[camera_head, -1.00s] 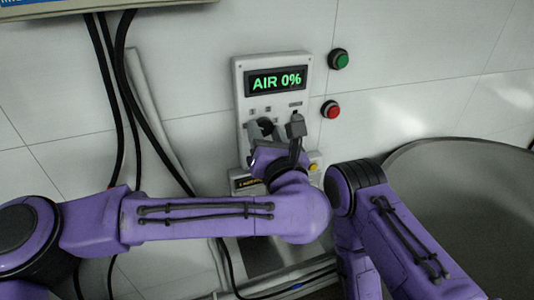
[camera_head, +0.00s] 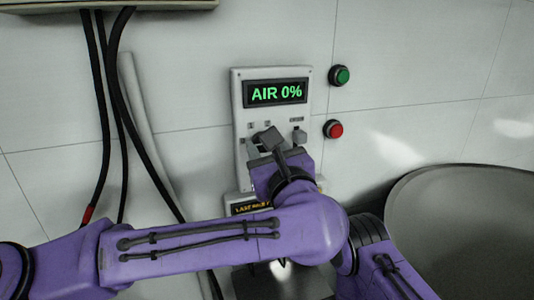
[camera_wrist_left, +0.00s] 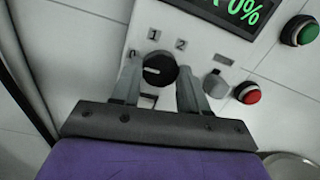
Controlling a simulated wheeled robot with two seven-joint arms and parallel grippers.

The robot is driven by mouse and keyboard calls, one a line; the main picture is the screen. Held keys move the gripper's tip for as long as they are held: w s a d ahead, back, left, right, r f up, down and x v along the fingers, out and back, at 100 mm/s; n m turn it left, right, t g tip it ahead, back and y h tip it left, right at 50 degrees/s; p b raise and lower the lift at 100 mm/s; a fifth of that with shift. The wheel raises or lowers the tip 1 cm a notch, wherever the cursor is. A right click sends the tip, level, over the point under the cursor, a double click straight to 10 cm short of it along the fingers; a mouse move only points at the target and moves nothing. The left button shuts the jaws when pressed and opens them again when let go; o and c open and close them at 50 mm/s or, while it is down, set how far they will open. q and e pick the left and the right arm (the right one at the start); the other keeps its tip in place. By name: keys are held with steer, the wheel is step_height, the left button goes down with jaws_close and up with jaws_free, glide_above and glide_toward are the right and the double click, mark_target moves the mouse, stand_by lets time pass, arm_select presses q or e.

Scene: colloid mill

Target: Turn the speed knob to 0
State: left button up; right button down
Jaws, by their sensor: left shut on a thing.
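The control panel (camera_head: 238,104) is a light grey box on the wall, and its display (camera_head: 275,92) reads "AIR 0%" in green. In the left wrist view a round black knob (camera_wrist_left: 159,69) sits on the panel below the labels 1 and 2. My left gripper (camera_wrist_left: 160,80) has a finger on each side of this knob and is shut on it. In the head view the gripper (camera_head: 264,143) covers the knob. A smaller grey knob (camera_wrist_left: 217,84) is to the right of the fingers, apart from them. My right gripper is not in view.
A green button (camera_head: 339,75) and a red button (camera_head: 333,129) are on the wall right of the panel. A large metal vessel (camera_head: 460,225) stands at lower right. Black cables (camera_head: 103,120) hang at left.

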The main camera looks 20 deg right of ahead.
arm_select(q)
steer(key=shift+r, duration=0.1)
steer(key=o, duration=1.1)
steer(key=shift+w, duration=0.1)
steer(key=shift+c, duration=0.2)
steer(key=shift+w, duration=0.1)
steer(key=s+f+b, duration=0.1)
steer(key=s+b, duration=0.2)
steer(key=s, duration=0.7)
steer(key=shift+s+b, duration=0.25)
steer(key=shift+b, duration=0.05)
